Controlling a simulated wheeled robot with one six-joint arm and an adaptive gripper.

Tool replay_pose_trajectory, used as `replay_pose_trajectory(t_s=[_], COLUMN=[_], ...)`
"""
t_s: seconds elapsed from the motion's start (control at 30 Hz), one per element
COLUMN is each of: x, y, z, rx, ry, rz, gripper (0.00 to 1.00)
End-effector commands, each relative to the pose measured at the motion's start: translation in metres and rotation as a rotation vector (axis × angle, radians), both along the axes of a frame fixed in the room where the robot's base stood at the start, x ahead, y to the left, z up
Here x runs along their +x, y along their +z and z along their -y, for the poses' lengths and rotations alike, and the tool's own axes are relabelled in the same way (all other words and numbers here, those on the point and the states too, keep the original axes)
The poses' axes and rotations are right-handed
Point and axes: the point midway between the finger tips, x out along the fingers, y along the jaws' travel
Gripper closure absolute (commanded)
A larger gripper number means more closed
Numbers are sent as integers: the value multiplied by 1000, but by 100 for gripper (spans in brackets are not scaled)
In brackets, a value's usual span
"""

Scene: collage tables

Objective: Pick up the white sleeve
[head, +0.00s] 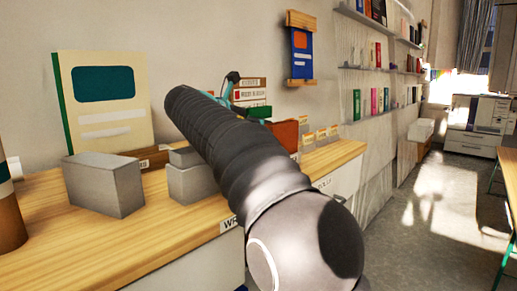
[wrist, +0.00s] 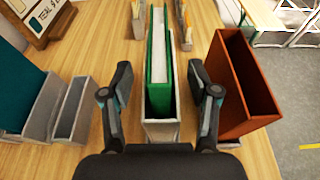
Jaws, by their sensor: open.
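The white sleeve (wrist: 162,132) stands on the wooden tabletop at the centre of the wrist view, its near end wall facing me. My gripper (wrist: 160,68) is open, with one finger to the left and one to the right of these two, a gap showing on each side. In the head view my arm hides this spot, and the sleeve cannot be made out.
A red-brown open box (wrist: 241,85) stands close by my right finger. Grey boxes (wrist: 70,110) stand to the left, beside a wooden sign (wrist: 40,18). Slim holders with cards (wrist: 183,25) are at the back. The head view shows bare table (head: 130,235) at the front.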

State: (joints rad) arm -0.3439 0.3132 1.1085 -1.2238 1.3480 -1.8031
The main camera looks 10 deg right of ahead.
Motion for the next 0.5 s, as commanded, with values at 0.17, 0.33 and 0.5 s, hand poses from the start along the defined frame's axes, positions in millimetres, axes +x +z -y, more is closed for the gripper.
replay_pose_trajectory(t_s=[0.17,0.33,0.5], x=[8,8,8], y=[-4,-4,-4], z=[11,11,11], rx=[1,1,1], ry=[0,1,1], rz=[0,1,1], gripper=[40,40,82])
